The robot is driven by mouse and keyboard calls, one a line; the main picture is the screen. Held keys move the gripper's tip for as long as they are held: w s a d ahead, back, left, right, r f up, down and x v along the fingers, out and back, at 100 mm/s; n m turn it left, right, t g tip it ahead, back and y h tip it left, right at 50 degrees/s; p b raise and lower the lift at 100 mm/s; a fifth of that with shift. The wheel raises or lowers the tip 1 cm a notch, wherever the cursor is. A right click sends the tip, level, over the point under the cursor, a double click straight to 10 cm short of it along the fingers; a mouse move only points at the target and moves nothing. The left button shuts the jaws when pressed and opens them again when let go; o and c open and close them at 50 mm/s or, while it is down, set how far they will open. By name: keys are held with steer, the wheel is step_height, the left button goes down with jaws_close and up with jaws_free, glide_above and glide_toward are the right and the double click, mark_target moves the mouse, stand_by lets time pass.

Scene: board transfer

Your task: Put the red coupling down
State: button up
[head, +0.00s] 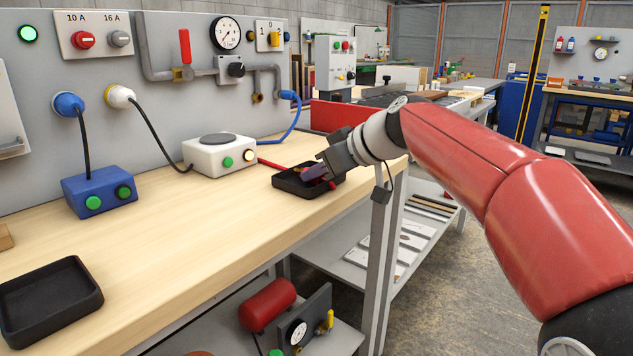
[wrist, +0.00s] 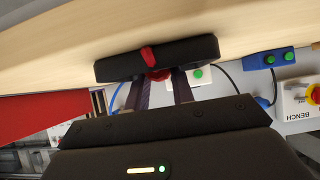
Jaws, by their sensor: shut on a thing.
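My gripper (head: 314,172) is low over a small black tray (head: 291,190) on the bench, near its right edge. It is shut on the red coupling (wrist: 158,75), whose round red end shows between the fingers in the wrist view. A bit of red (head: 332,185) shows beside the fingers in the head view. The black tray (wrist: 195,50) fills the space just past the fingertips in the wrist view. A narrow red piece (wrist: 148,55) shows against the tray there; I cannot tell if it is part of the coupling. Whether the coupling touches the tray floor is hidden.
A white box (head: 208,158) with buttons and a blue box (head: 99,190) stand behind on the bench. A red hose-like piece (head: 272,163) lies behind the tray. Another black tray (head: 50,300) is empty at the front left. The bench between is clear.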

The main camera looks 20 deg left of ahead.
steer(key=o, duration=1)
steer(key=v, duration=1.2)
steer(key=s+d+f+m+h, duration=0.5)
steer(key=s+d+f+m, duration=0.1)
steer(key=s+d+f, duration=0.5)
steer(key=s+d+f+m+t+h, duration=0.1)
steer(key=s+d+f+m+h, duration=0.4)
steer(key=s+d+f, duration=0.7)
step_height(320, 180, down, 4)
steer(key=m, duration=0.2)
steer(key=shift+s+d+m, duration=0.25)
steer(key=shift+d+m, duration=0.05)
steer(key=shift+f, duration=0.1)
